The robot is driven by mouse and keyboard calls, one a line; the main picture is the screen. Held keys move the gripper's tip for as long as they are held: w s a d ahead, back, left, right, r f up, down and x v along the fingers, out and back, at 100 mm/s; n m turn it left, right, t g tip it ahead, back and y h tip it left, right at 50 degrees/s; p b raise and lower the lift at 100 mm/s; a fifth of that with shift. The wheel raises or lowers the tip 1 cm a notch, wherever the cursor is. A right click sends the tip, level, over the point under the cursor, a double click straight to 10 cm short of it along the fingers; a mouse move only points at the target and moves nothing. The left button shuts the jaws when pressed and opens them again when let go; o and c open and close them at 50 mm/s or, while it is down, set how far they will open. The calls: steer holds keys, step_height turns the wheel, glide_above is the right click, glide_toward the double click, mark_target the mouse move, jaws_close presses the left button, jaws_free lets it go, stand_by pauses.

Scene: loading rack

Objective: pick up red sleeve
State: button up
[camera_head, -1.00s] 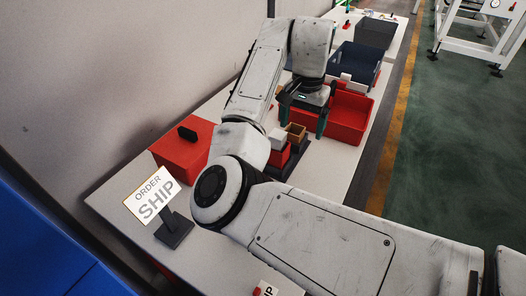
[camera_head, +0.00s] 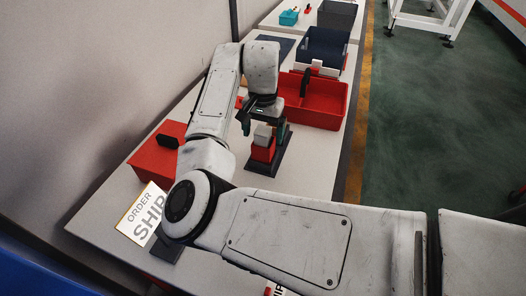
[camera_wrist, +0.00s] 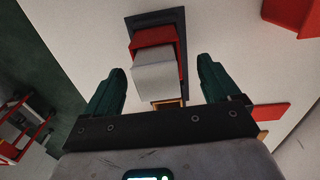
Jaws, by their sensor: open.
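The red sleeve (camera_head: 262,152) appears to be the red piece around the lower part of a pale grey block (camera_head: 263,134), upright on a dark base plate (camera_head: 283,160). In the wrist view the red piece (camera_wrist: 154,38) shows beyond the grey block (camera_wrist: 153,74), which hides part of it. My gripper (camera_head: 264,122) is open above and around the grey block's top. In the wrist view the gripper's fingers (camera_wrist: 160,72) stand apart on either side of the grey block, with gaps on both sides. A small brown open frame (camera_wrist: 170,103) shows just below the block.
A red tray with a black handle (camera_head: 318,102) lies behind and right of the block. A dark blue bin (camera_head: 323,50) is farther back.

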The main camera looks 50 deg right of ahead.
mark_target(264, 152)
step_height(264, 152, down, 4)
steer(key=shift+s+f+p, duration=0.1)
steer(key=shift+s+p, duration=0.05)
steer(key=shift+p, duration=0.25)
steer(key=shift+c, duration=0.2)
steer(key=c, duration=1)
